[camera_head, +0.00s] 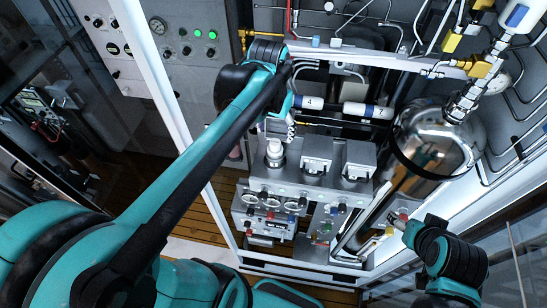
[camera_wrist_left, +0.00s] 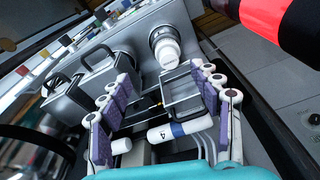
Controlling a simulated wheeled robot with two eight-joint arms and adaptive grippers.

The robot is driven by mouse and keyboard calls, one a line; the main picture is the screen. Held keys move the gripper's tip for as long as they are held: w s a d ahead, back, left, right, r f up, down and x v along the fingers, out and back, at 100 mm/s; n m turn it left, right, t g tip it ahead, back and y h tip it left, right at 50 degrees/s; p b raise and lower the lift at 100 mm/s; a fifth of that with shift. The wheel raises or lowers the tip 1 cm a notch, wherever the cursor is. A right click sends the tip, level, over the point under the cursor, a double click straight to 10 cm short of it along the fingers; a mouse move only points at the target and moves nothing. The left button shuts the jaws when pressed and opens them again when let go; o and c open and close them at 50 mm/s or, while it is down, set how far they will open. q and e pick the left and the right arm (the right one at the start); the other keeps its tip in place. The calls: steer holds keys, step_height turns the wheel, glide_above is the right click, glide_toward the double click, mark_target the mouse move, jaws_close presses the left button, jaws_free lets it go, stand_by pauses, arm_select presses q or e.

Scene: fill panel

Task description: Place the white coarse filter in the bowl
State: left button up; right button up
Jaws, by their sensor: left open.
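A white ribbed cylinder, which looks like the white coarse filter (camera_head: 275,147), stands upright on the grey unit, left of two square housings. It also shows in the left wrist view (camera_wrist_left: 167,50), seated in a round metal collar that may be the bowl; its lower part is hidden. My left gripper (camera_head: 279,126) is just behind it in the head view. In the left wrist view its purple-padded fingers (camera_wrist_left: 163,103) are spread wide, with nothing gripped between them. My right gripper (camera_head: 403,222) is small at the lower right, its fingers unclear.
The grey unit (camera_head: 258,181) carries gauges and coloured knobs. White cylinders marked 4 (camera_head: 312,102) and 7 (camera_head: 366,110) lie behind it. A shiny metal tank (camera_head: 437,135) stands right. The white cabinet post (camera_head: 150,60) and pipes crowd the left arm.

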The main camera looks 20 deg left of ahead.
arm_select(q)
steer(key=s+d+f+t, duration=0.4)
steer(key=s+t, duration=0.1)
steer(key=s, duration=0.4)
steer(key=shift+s+f, duration=0.2)
steer(key=shift+s, duration=0.15)
arm_select(e)
steer(key=shift+s, duration=0.15)
